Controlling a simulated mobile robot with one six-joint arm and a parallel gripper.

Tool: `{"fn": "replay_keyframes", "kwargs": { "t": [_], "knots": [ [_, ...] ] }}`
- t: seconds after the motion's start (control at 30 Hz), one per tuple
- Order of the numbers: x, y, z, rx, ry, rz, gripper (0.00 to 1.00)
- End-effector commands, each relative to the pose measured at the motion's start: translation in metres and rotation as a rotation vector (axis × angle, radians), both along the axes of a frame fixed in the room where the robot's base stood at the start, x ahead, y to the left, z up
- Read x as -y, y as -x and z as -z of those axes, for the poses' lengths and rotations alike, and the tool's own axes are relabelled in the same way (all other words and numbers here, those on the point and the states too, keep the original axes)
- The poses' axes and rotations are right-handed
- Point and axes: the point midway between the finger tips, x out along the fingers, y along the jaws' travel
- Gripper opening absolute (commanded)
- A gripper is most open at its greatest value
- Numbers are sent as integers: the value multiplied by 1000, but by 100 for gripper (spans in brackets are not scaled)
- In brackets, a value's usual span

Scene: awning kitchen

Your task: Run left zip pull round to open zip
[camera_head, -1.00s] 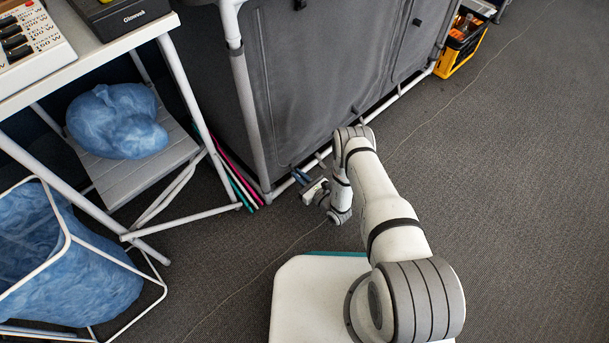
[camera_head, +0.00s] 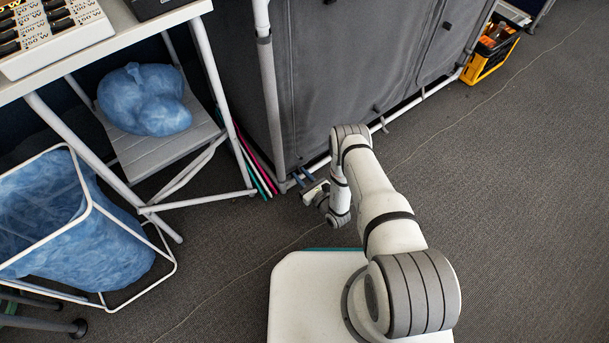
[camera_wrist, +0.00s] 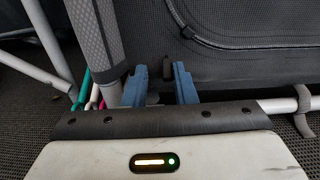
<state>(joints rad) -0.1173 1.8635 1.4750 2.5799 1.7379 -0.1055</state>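The grey fabric cupboard front (camera_head: 340,70) stands ahead, and its lower part fills the back of the wrist view (camera_wrist: 240,65). A curved zip line (camera_wrist: 192,32) runs down its panel and bends right along the bottom. A small black tab (camera_wrist: 166,68), which looks like the zip pull, hangs just beyond and between my fingertips. My gripper (camera_wrist: 160,80) has its two blue fingers apart with nothing held. In the head view my gripper (camera_head: 305,181) is low, by the cupboard's bottom left corner. The zip pull cannot be made out there.
A strap (camera_wrist: 303,112) wraps the rail. Carpet at right is clear.

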Motion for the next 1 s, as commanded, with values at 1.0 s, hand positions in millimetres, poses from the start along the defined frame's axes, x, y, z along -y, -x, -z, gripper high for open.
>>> {"fn": "replay_keyframes", "kwargs": {
  "t": [1.0],
  "knots": [
    [53,61,0,-1,-1,11,32]
  ]
}}
